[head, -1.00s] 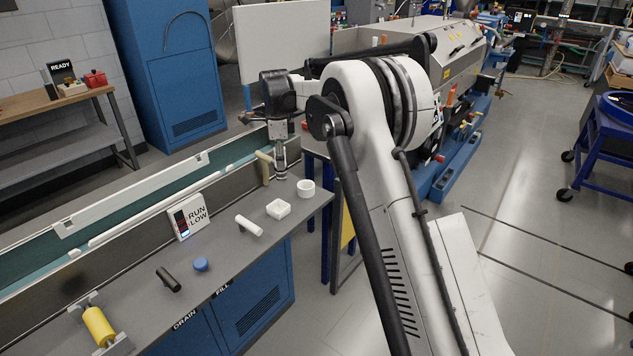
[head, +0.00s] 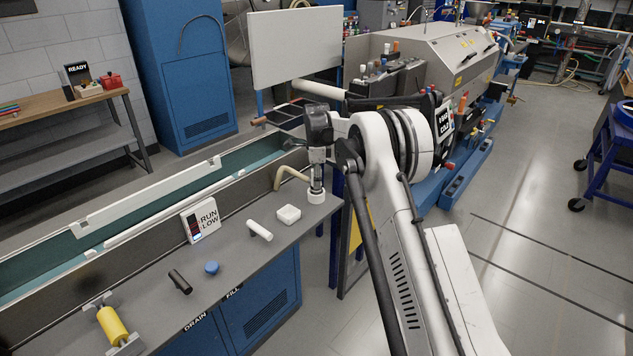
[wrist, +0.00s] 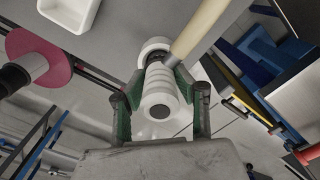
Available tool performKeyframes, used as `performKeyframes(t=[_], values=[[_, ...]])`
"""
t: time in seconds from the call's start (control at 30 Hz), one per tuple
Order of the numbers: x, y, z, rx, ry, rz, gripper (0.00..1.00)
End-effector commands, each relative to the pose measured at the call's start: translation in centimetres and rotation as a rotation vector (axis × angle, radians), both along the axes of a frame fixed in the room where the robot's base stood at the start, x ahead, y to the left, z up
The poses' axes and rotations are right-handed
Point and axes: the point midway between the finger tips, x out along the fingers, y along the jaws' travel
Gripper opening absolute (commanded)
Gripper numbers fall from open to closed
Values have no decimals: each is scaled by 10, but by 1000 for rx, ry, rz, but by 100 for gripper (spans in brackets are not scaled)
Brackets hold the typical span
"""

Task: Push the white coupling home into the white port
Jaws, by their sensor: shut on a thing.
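The white coupling (wrist: 160,88) is a ribbed white piece with a beige hose (wrist: 198,28) running to it. My gripper (wrist: 160,92) is shut on it, with a green-lined finger on each side in the wrist view. The white port (wrist: 153,46) shows as a round rim beyond the coupling. In the head view my gripper (head: 316,183) points down directly above the white port (head: 316,198) at the bench's far right corner. The coupling is at or in the port mouth; how deep it sits is hidden.
A white square tray (head: 288,214), a white handle (head: 260,230), a blue cap (head: 211,268) and a black handle (head: 180,282) lie along the bench. The bench edge drops off right beside the port.

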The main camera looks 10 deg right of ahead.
Motion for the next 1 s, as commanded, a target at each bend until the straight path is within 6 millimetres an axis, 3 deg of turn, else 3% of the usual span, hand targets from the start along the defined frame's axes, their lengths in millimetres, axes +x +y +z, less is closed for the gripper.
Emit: performKeyframes(t=[0.5, 0.53, 0.67, 1.0], values=[[0, 0, -14, 0, 0, 0, 0], [0, 0, -14, 0, 0, 0, 30], [0, 0, -13, 0, 0, 0, 47], [0, 0, -10, 0, 0, 0, 47]])
